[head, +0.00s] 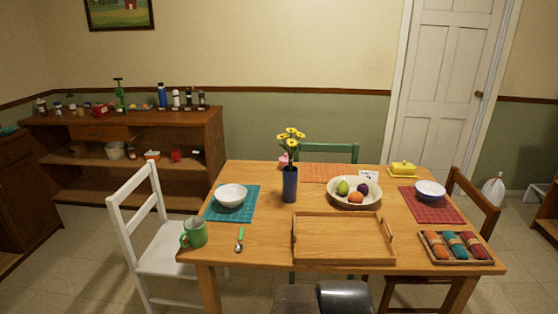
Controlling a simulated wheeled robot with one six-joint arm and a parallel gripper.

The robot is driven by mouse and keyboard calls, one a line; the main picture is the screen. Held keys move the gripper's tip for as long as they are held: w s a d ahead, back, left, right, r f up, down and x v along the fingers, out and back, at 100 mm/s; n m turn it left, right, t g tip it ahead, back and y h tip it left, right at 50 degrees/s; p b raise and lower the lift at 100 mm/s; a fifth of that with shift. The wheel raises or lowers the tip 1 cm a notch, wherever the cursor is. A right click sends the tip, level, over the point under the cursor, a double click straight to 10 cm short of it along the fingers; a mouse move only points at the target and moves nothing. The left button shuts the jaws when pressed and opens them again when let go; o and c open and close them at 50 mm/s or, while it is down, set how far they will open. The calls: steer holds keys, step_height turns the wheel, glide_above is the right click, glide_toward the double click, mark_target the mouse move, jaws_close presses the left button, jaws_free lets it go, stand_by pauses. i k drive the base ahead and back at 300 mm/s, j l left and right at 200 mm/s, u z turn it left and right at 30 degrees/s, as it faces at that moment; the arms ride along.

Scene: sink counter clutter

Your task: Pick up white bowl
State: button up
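A white bowl (231,195) sits upright on a teal placemat (214,213) at the left side of the wooden table (265,255). A second bowl (430,192), white with a bluish tint, sits on a red placemat (447,213) at the right. Dark rounded parts at the bottom edge look like my own arm, low at the table's near side. My gripper's fingers do not show.
A green mug (194,233) and a green-handled spoon (239,239) lie near the white bowl. A blue vase (290,185) stands to its right. An empty wooden tray (343,240) and a fruit bowl (335,197) fill the middle. A white chair (128,225) stands left.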

mark_target(230, 195)
steer(key=i+j+u, duration=0.5)
steer(key=i+j, duration=0.95)
steer(key=j, duration=0.1)
